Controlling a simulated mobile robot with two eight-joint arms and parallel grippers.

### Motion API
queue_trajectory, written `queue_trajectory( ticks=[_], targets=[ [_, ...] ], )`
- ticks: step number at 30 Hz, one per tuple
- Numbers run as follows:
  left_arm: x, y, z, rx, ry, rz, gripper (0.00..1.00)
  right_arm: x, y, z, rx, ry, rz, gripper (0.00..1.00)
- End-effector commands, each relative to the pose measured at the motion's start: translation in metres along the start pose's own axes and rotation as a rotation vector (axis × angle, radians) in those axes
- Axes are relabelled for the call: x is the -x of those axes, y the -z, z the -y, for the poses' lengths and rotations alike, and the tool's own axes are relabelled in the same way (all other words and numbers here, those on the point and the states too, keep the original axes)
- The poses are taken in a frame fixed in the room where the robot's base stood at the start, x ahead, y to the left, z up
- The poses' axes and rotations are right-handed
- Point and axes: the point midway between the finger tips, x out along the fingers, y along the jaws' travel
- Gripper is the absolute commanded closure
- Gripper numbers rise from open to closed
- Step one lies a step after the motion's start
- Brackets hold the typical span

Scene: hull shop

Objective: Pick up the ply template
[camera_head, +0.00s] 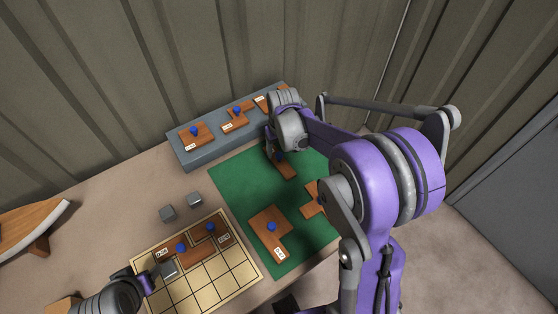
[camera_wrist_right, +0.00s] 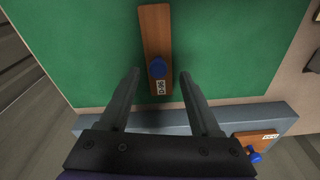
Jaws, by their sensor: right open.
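Several brown wooden templates with blue knobs and white labels are in view; I cannot tell which one is meant. One narrow template (camera_head: 287,170) lies on the green mat (camera_head: 233,179), partly hidden by my right gripper (camera_head: 273,150). In the right wrist view this template (camera_wrist_right: 155,35) shows its blue knob and label. There my right gripper (camera_wrist_right: 158,76) is open, with one finger on each side of the knob end and nothing held. My left gripper (camera_head: 158,274) is at the lower left over the gridded board; its jaw state is unclear.
Other templates lie on the mat (camera_head: 268,220), on the grey ledge (camera_head: 197,136) and on the gridded board (camera_head: 206,289). A curved wooden piece (camera_head: 28,231) is at the left. A ribbed wall stands behind.

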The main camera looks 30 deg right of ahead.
Motion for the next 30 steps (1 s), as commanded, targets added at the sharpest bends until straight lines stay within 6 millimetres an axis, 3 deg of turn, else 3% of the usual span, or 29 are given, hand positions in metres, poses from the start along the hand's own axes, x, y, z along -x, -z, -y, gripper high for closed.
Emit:
queue_trajectory(
  ticks=[7, 16, 26, 30],
  targets=[
    [0.001, 0.001, 0.0, 0.0, 0.0, -0.001, 0.39, -0.034, 0.001, -0.003, 0.0, 0.0, 0.0, 0.36],
    [0.001, 0.001, 0.0, 0.0, 0.0, -0.001, 0.39, -0.039, 0.001, -0.003, 0.0, 0.0, -0.001, 0.38],
    [0.001, 0.001, 0.0, 0.0, 0.0, -0.001, 0.39, -0.039, 0.001, -0.003, 0.0, 0.0, -0.001, 0.97],
    [0.001, 0.001, 0.0, 0.0, 0.0, -0.001, 0.39, -0.039, 0.001, -0.003, 0.0, 0.0, -0.001, 1.0]
  ],
)
